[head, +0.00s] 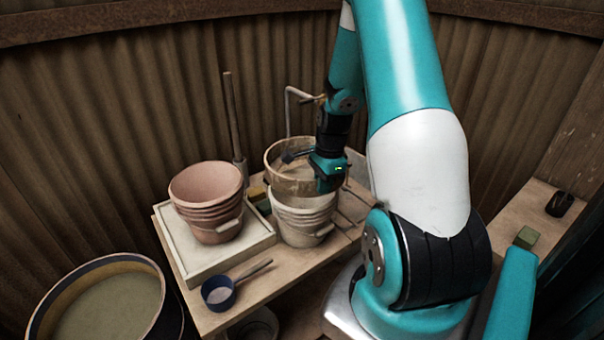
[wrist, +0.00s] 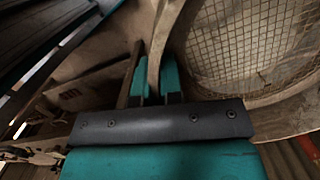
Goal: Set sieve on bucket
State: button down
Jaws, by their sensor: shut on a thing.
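The sieve (head: 286,184), a round wooden hoop with a wire mesh, is in the head view directly over the pale bucket (head: 300,226). Its mesh (wrist: 250,40) fills the upper right of the wrist view. My gripper (wrist: 156,82) is shut on the sieve's rim, with one teal finger on each side of it. In the head view my gripper (head: 322,158) is at the right side of the sieve. The sieve looks roughly level. I cannot tell whether it touches the bucket's rim or hangs just above it.
A terracotta bucket (head: 207,190) stands in a pale tray (head: 190,262) to the left. A blue scoop (head: 219,293) lies at the table's front. A bent pipe (head: 288,112) rises behind the sieve. A large round tub (head: 58,286) is at lower left.

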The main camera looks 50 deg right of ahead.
jog(key=shift+w+f, duration=0.1)
jog(key=shift+w, duration=0.25)
notch_tip(320, 180, down, 4)
jog(key=b, duration=0.4)
jog(key=shift+f, duration=0.35)
jog(key=shift+f, duration=0.3)
jog(key=shift+a, duration=0.1)
jog(key=c, duration=1.2)
grip_release()
jog(key=r, duration=0.5)
jog(key=d+r+b, duration=0.1)
jog(key=r, duration=0.5)
jog(key=s+d+r, duration=0.1)
jog(key=r, duration=0.5)
jog(key=shift+r+b, duration=0.15)
jog(key=shift+b, duration=0.2)
jog(key=shift+a, duration=0.1)
